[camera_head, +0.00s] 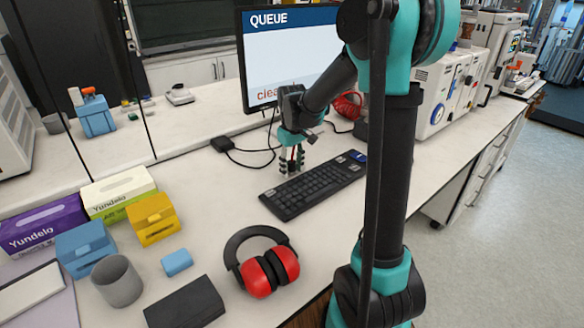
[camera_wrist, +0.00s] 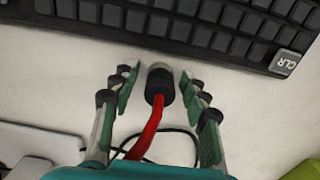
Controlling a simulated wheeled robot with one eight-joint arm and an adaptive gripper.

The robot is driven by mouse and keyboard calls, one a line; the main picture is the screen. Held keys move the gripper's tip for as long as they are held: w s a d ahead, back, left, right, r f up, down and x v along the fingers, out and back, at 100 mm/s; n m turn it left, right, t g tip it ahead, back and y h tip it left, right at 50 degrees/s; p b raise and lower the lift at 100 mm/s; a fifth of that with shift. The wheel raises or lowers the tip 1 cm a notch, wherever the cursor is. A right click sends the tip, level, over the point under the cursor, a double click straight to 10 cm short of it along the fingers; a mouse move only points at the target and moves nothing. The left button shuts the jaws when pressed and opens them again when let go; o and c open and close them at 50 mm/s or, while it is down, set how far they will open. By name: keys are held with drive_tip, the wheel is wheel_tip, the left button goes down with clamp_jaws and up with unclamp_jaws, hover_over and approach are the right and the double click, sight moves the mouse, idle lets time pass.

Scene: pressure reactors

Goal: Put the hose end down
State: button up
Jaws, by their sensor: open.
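My gripper (camera_head: 291,163) is low over the white bench, just behind the keyboard, pointing down. In the wrist view its green-padded fingers (camera_wrist: 161,82) are spread apart. The hose end (camera_wrist: 160,86), a black fitting with a pale metal tip, is between them, with a visible gap on both sides. It appears to be at the bench surface, but contact is hard to confirm. A red hose (camera_wrist: 146,133) runs from it toward the wrist. In the head view a red hose coil (camera_head: 347,105) shows behind my arm, and the hose end is mostly hidden by the fingers.
A black keyboard (camera_head: 313,185) is close to my gripper. A monitor (camera_head: 287,55) and black cables (camera_head: 250,150) are behind it. Red and black earmuffs (camera_head: 262,265) lie in front. Boxes and a grey cup (camera_head: 117,281) stand at left.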

drive_tip(key=shift+r, duration=0.1)
wheel_tip(320, 180, up, 12)
drive_tip(key=shift+f, duration=0.25)
drive_tip(key=shift+o, duration=0.6)
drive_tip(key=shift+r, duration=0.2)
drive_tip(key=r+n, duration=0.2)
drive_tip(key=n, duration=1.1)
approach(292, 162)
wheel_tip(292, 162, down, 10)
drive_tip(key=shift+w+f, duration=0.1)
drive_tip(key=shift+w, duration=0.05)
clamp_jaws()
